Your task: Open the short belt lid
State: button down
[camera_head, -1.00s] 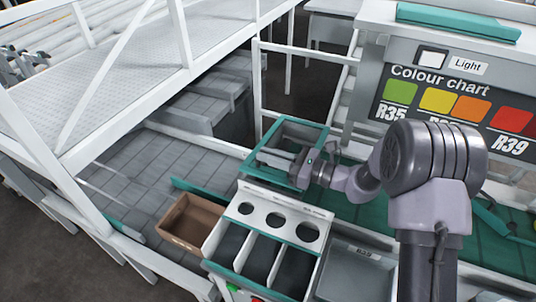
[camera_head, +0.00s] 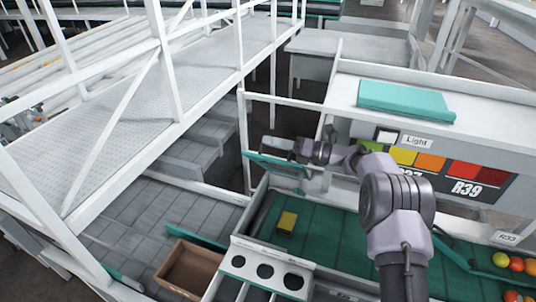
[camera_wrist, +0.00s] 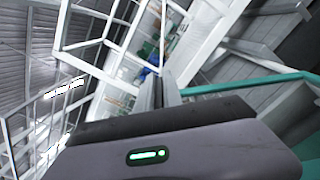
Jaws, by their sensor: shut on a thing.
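The short belt lid (camera_head: 275,171), a teal-framed panel, stands raised and tilted up at the left end of the green belt (camera_head: 325,227). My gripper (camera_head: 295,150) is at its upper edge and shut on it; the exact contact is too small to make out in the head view. In the wrist view my grey fingers (camera_wrist: 158,92) are close together, and a teal bar of the lid (camera_wrist: 250,86) runs off to their right. The grip point itself is partly hidden there.
A yellow block (camera_head: 287,221) lies on the uncovered belt. A white panel with three round holes (camera_head: 265,270) and a brown crate (camera_head: 190,269) are in front. The colour chart panel (camera_head: 440,175) stands behind my arm. White railings (camera_head: 160,70) rise at left.

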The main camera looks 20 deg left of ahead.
jog(key=shift+w+r+m, duration=0.4)
jog(key=shift+w+r, duration=0.1)
jog(key=shift+w, duration=0.35)
jog(key=c, duration=1.5)
grip_release()
jog(key=shift+d, duration=0.1)
jog(key=d, duration=0.5)
jog(key=s+d, duration=0.1)
jog(key=d, duration=1.1)
jog(key=shift+s+d, duration=0.15)
jog(key=shift+s, duration=0.05)
